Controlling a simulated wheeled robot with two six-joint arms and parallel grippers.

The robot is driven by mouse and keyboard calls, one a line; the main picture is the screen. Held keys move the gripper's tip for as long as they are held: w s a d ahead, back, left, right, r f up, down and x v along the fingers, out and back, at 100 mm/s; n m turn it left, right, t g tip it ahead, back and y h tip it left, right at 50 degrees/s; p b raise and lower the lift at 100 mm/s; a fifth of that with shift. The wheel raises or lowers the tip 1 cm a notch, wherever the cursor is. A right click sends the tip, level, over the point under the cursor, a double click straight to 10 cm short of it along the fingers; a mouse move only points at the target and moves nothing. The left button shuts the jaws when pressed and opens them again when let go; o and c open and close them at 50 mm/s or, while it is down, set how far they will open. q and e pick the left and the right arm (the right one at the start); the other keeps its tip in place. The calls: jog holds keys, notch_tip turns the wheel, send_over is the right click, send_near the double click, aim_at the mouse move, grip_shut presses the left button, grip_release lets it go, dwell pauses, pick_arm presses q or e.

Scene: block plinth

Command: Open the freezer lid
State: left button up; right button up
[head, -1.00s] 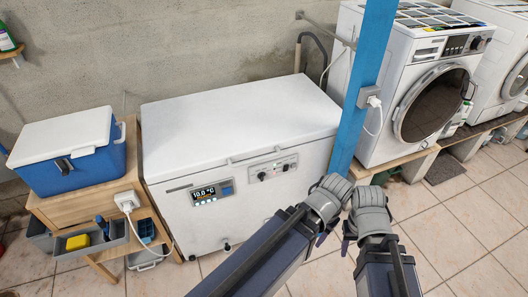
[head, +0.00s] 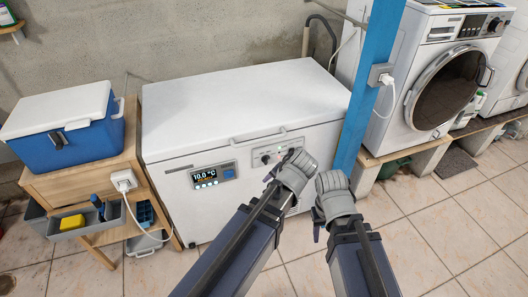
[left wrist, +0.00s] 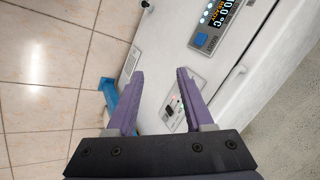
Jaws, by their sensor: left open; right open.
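The white chest freezer stands against the wall with its lid (head: 240,95) shut. A handle (head: 260,134) runs along the lid's front edge. My left gripper (head: 270,180) is in front of the freezer, near the knob panel, touching nothing that I can see. In the left wrist view its purple fingers (left wrist: 158,92) are apart and empty, with the freezer front beyond. My right gripper (head: 316,226) is open, lower and to the right, away from the freezer; its fingers are partly hidden.
A blue post (head: 365,95) with a socket stands at the freezer's right corner. A wooden stand (head: 85,185) with a blue cooler (head: 68,140) is close on the left. A washing machine (head: 425,85) is at the right. The tiled floor in front is clear.

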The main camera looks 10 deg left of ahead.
pick_arm(q)
jog(key=w+a+f+m+t+y+b, duration=0.1)
jog(key=w+a+f+t+y+b, duration=0.1)
jog(key=w+b, duration=0.3)
jog(key=w+a+f+m+t+y+b, duration=0.1)
jog(key=w+a+f+m+t+b, duration=0.2)
jog(key=w, duration=0.4)
jog(key=m+t+y+b, duration=0.1)
jog(key=m+t+b, duration=0.25)
jog(key=b, duration=0.35)
send_near(266, 139)
jog(key=w+a+f, duration=0.1)
jog(key=w+f, duration=0.1)
jog(key=shift+n+t, duration=0.35)
jog(key=shift+n, duration=0.1)
jog(key=shift+r+b+x, duration=0.1)
jog(key=shift+b+x, duration=0.25)
jog(key=shift+x, duration=1.75)
jog(key=shift+r+b+x, duration=0.15)
jog(key=shift+b+x, duration=0.15)
jog(key=shift+x, duration=1.75)
jog(key=shift+s+a, duration=0.1)
jog(key=shift+a, duration=0.05)
pick_arm(e)
notch_tip(266, 139, down, 19)
jog(key=shift+f, duration=0.15)
pick_arm(q)
grip_shut()
